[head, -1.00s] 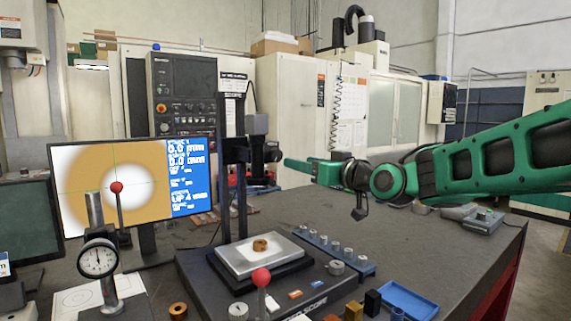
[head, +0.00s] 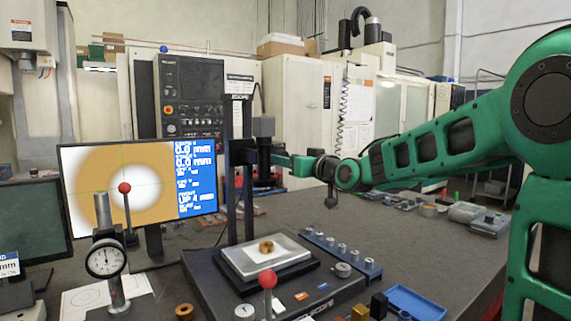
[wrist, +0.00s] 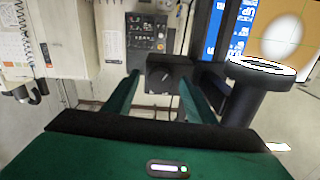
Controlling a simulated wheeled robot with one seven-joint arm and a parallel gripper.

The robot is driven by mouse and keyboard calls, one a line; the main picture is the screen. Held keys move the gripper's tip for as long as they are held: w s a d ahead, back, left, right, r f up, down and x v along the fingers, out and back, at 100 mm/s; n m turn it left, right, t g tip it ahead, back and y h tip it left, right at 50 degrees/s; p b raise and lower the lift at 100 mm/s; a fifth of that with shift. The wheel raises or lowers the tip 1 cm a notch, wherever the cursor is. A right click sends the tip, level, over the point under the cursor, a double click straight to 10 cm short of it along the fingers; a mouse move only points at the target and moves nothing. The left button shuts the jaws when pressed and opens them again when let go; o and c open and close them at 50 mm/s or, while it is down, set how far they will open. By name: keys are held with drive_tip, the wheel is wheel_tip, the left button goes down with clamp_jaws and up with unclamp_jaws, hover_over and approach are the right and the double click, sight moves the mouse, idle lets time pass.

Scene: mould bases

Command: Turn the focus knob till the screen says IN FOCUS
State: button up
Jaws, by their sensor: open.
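The screen (head: 120,185) shows a blurred tan ring with a white middle and a blue text panel; its lowest large line seems to read "UP 4 mm". The scope column (head: 238,200) stands right of it, its stage (head: 265,258) bearing a small brass part (head: 267,247). My gripper (head: 280,161) is at the right side of the scope head. In the wrist view, my open fingers (wrist: 160,84) point at a dark square-faced knob (wrist: 170,77) with a pale line on it. The knob appears between or just beyond the fingertips; contact cannot be told.
A red-topped lever (head: 267,280) stands before the stage, and a dial gauge (head: 106,258) with another red ball behind it is at left. A rail of pegs (head: 341,253) and a blue tray (head: 415,301) lie at right. A dark cylinder (wrist: 258,95) is close right of my fingers.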

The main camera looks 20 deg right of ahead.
drive_tip(key=shift+a, duration=0.1)
drive_tip(key=c, duration=1)
drive_tip(key=shift+c, duration=0.2)
idle(1.1)
drive_tip(key=o, duration=1)
drive_tip(key=shift+o, duration=0.2)
drive_tip(key=v, duration=1)
drive_tip(key=shift+s+d, duration=0.25)
drive_tip(key=shift+s, duration=0.1)
